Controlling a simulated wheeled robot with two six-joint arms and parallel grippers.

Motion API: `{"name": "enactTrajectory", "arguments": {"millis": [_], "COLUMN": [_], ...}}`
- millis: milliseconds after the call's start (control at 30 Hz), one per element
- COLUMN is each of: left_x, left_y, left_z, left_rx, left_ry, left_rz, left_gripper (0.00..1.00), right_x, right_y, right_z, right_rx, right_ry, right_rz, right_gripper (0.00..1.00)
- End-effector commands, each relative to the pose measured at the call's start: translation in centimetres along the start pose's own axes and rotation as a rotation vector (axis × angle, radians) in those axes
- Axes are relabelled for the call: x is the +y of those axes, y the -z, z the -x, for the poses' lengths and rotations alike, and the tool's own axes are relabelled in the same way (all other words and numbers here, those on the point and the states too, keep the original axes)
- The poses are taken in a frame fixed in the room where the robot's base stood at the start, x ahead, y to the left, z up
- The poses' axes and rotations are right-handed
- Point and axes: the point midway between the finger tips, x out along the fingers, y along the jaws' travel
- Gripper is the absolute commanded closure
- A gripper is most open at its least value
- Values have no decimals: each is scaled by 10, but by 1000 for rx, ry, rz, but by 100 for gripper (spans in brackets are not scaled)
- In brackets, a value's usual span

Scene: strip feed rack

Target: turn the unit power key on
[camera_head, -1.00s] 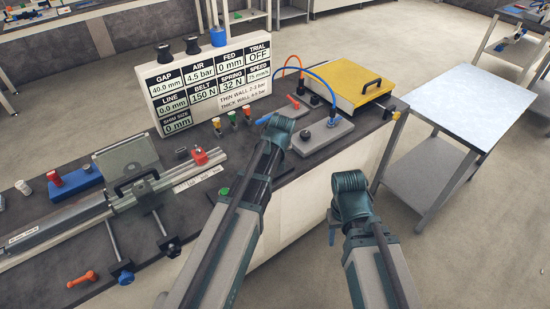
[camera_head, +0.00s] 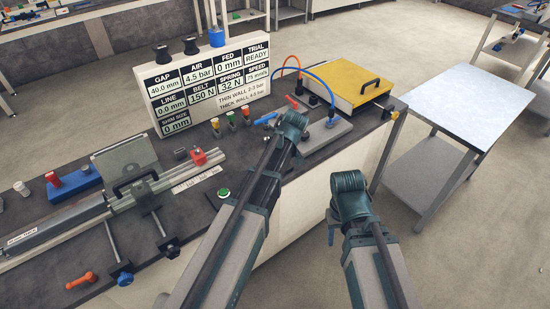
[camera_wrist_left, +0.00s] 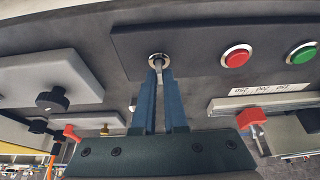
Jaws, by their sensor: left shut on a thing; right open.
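The power key (camera_wrist_left: 159,64) is a small pale metal key in a round silver lock near the end of a dark panel (camera_wrist_left: 195,42). In the left wrist view, my left gripper (camera_wrist_left: 158,74) is shut on the key, with one finger on each side. In the head view, my left wrist (camera_head: 292,124) hides the key and its own jaws. My right gripper (camera_head: 347,195) is open and empty beyond the front edge of the bench, its fingers mostly hidden. The display board (camera_head: 210,85) reads TRIAL READY.
A red button (camera_wrist_left: 237,56) and a green button (camera_wrist_left: 302,54) share the key's panel. A grey plate (camera_wrist_left: 50,85) with dark knobs lies beside it. The yellow box (camera_head: 347,82) stands at the bench's right end. A side table (camera_head: 480,100) has a clear top.

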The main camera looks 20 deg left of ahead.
Motion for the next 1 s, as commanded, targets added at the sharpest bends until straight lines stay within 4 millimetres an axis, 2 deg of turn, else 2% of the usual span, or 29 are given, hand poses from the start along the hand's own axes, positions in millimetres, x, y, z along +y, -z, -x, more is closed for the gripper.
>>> {"name": "enactTrajectory", "arguments": {"millis": [333,367,500,833,1000], "left_x": [0,0,0,0,0], "left_y": [-1,-1,-1,0,0], "left_z": [0,0,0,1,9], "left_rx": [-2,-2,-2,-1,-1], "left_ry": [1,1,1,0,0], "left_rz": [1,1,1,0,0], "left_gripper": [100,85,60,60,60], "right_x": [0,0,0,0,1], "right_y": [0,0,0,0,0], "right_z": [0,0,0,1,8], "right_rx": [0,0,0,0,0], "right_ry": [0,0,0,0,0], "right_rz": [0,0,0,0,0], "right_gripper": [50,50,50,50,50]}}
